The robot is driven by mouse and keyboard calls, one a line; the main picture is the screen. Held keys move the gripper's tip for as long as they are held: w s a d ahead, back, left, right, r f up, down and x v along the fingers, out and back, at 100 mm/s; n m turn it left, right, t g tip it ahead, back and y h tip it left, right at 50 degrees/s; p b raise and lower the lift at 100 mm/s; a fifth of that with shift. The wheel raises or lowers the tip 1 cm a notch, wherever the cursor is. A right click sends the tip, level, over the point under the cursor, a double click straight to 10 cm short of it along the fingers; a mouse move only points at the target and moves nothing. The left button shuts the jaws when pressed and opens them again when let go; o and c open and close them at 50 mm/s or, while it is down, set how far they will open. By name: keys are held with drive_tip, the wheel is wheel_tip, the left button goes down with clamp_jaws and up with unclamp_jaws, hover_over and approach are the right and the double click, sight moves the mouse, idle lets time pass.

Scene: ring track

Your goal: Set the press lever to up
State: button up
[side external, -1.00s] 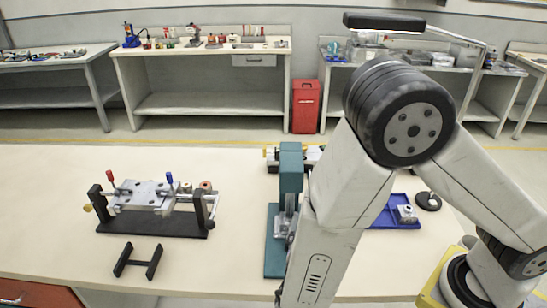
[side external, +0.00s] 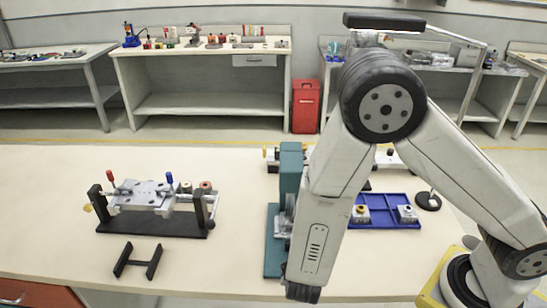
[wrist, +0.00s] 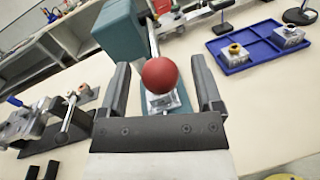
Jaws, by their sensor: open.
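The teal press (side external: 290,170) stands upright near the table's middle, partly hidden by my arm in the side view. In the wrist view its teal body (wrist: 122,35) is at the upper left. The press lever shows there as a red ball knob (wrist: 160,75) on a thin light rod. My gripper (wrist: 160,61) is open, one finger on each side of the knob in the picture, with gaps on both sides. How deep the knob sits between the fingers is hard to tell. In the side view my gripper and the knob are hidden behind my arm.
A blue tray (side external: 381,201) with two metal blocks lies right of the press. A clamp fixture (side external: 150,200) on a black base stands at the left. A black H-shaped stand (side external: 138,261) lies in front of it. The table between fixture and press is clear.

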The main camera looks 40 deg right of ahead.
drive_tip(key=shift+x, duration=1.3)
clamp_jaws()
